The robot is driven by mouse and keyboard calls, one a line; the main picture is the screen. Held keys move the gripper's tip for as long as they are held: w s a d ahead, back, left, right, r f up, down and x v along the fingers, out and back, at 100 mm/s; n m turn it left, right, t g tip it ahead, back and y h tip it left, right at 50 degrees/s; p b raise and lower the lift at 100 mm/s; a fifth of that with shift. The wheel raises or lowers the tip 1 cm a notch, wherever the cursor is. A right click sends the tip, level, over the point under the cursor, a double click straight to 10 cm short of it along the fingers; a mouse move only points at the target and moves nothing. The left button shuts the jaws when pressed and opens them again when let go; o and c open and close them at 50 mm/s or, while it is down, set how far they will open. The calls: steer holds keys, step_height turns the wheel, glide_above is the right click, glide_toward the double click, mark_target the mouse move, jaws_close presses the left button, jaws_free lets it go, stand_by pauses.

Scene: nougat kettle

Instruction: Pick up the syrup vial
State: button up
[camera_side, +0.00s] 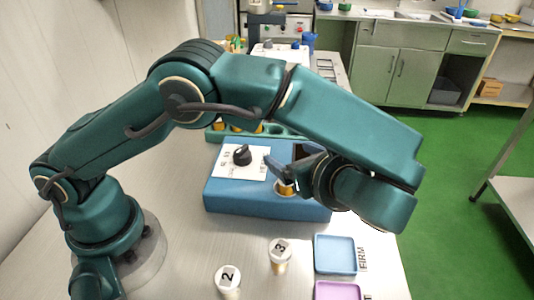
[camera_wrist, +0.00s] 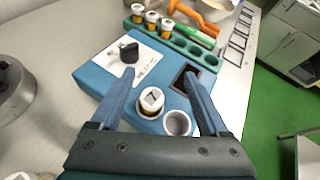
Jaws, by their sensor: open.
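An amber vial with a white numbered cap (camera_wrist: 151,101) stands upright in a round well of the blue block (camera_wrist: 95,75). In the side view this vial (camera_side: 285,188) shows just below my gripper (camera_side: 290,160). In the wrist view my gripper (camera_wrist: 159,75) is open, one blue finger on each side of the block's wells, with nothing held. The vial lies between the fingers, nearer the palm than the tips. No label names the syrup vial. Two similar vials, marked 2 (camera_side: 228,280) and 3 (camera_side: 280,254), stand on the table in front.
An empty grey well (camera_wrist: 178,123) sits beside the vial, and a dark square opening (camera_wrist: 184,80) lies behind. A black knob (camera_wrist: 129,52) rises from the white panel. A green rack (camera_wrist: 178,42) holds several capped vials. Blue (camera_side: 336,253) and purple (camera_side: 338,291) trays lie in front.

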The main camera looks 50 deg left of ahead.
mark_target(284, 191)
steer(key=d+f, duration=0.1)
steer(key=s+d+f+m+t, duration=0.1)
steer(key=f, duration=0.1)
steer(key=f+m, duration=0.1)
steer(key=shift+s+d+f, duration=0.2)
steer(key=shift+s+d, duration=0.05)
steer(key=shift+d, duration=0.15)
steer(key=shift+x, duration=2.4)
steer(key=shift+c, duration=0.3)
steer(key=shift+r, duration=0.1)
jaws_close()
